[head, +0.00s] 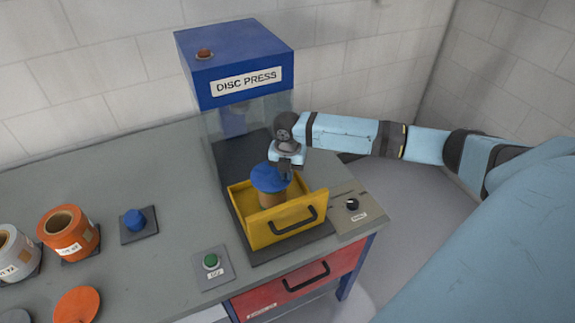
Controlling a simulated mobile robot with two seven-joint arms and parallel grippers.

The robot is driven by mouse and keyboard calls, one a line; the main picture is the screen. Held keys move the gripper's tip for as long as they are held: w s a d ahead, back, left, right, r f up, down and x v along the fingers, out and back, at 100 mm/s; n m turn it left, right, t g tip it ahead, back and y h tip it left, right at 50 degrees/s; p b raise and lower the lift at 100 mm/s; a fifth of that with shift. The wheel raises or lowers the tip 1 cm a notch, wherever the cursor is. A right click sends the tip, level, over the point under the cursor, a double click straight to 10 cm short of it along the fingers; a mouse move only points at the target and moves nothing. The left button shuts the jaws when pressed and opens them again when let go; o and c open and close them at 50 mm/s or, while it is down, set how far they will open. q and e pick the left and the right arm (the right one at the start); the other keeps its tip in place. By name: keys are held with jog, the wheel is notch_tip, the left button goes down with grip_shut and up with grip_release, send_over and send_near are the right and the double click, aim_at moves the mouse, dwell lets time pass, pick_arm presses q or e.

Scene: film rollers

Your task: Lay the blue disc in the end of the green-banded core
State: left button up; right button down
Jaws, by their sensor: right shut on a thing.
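The blue disc (268,180) is over the top of a brown core (268,201) that stands upright in the open yellow drawer (262,237) of the press. I cannot tell whether the disc is seated in the core's end or just above it. No green band shows on the core; its lower part is hidden by the drawer front. My right gripper (284,172) comes down from above and is shut on the blue disc at its far right side. My left gripper is not in view.
The blue disc press (238,78) stands behind the drawer. A green button (211,261) and a dial panel (352,205) flank the drawer. An orange roll (82,232), a white roll (15,262), an orange disc (77,305) and a blue knob (135,220) are at left.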

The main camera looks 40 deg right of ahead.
jog(key=c, duration=0.6)
grip_release()
dwell(0.3)
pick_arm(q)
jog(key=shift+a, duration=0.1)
pick_arm(e)
jog(key=shift+r+p, duration=2.55)
jog(key=shift+p, duration=0.1)
jog(key=shift+r+p, duration=0.3)
jog(key=shift+r, duration=0.7)
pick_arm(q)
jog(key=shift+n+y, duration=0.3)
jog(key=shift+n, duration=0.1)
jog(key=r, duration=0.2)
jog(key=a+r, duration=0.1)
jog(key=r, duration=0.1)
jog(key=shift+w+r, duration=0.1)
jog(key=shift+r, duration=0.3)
